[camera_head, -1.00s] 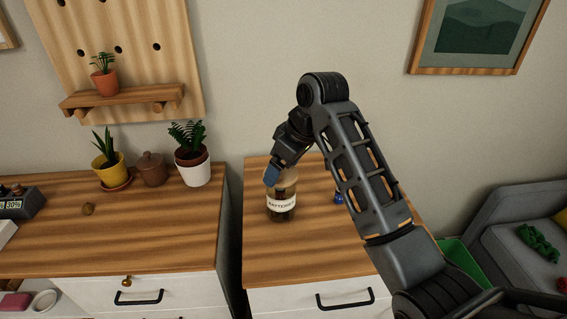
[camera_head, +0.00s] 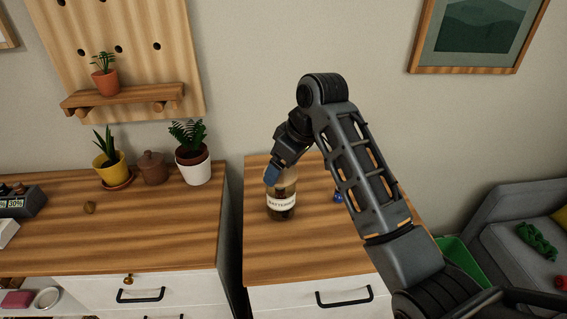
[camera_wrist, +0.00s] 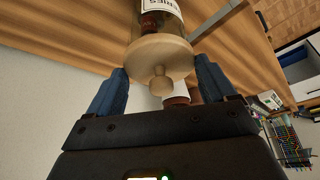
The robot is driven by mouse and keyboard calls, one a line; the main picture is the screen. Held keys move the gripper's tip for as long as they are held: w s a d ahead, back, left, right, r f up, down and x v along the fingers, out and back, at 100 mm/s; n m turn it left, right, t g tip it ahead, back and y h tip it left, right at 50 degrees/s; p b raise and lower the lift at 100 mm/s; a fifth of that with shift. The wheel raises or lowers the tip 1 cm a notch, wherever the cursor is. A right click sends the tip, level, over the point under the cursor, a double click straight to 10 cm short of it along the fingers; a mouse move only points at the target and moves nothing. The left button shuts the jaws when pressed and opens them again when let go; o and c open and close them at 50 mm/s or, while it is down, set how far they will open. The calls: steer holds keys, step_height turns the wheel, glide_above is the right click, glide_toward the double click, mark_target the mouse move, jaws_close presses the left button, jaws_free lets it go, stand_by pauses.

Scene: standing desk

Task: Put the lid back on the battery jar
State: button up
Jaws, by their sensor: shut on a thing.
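The battery jar (camera_head: 281,213) is clear with a dark content and a white label, and stands upright on the right wooden cabinet top. It also shows at the top of the wrist view (camera_wrist: 163,22). The lid (camera_wrist: 160,56) is round, pale wood, with a knob facing my wrist camera. My gripper (camera_wrist: 161,70) is shut on the lid, one blue finger at each side of its rim. The lid lies over the jar's mouth; I cannot tell whether it is fully seated. In the head view my gripper (camera_head: 272,175) hides part of the lid.
A small blue object (camera_head: 338,197) lies partly behind my arm on the cabinet top (camera_head: 300,245). A gap separates desk and cabinet. The cabinet's front is clear.

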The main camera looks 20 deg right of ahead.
stand_by(0.4)
steer(key=o, duration=0.9)
steer(key=shift+c, duration=0.2)
steer(key=shift+r+p, duration=0.8)
steer(key=shift+r, duration=2.7)
steer(key=shift+c, duration=0.4)
jaws_close()
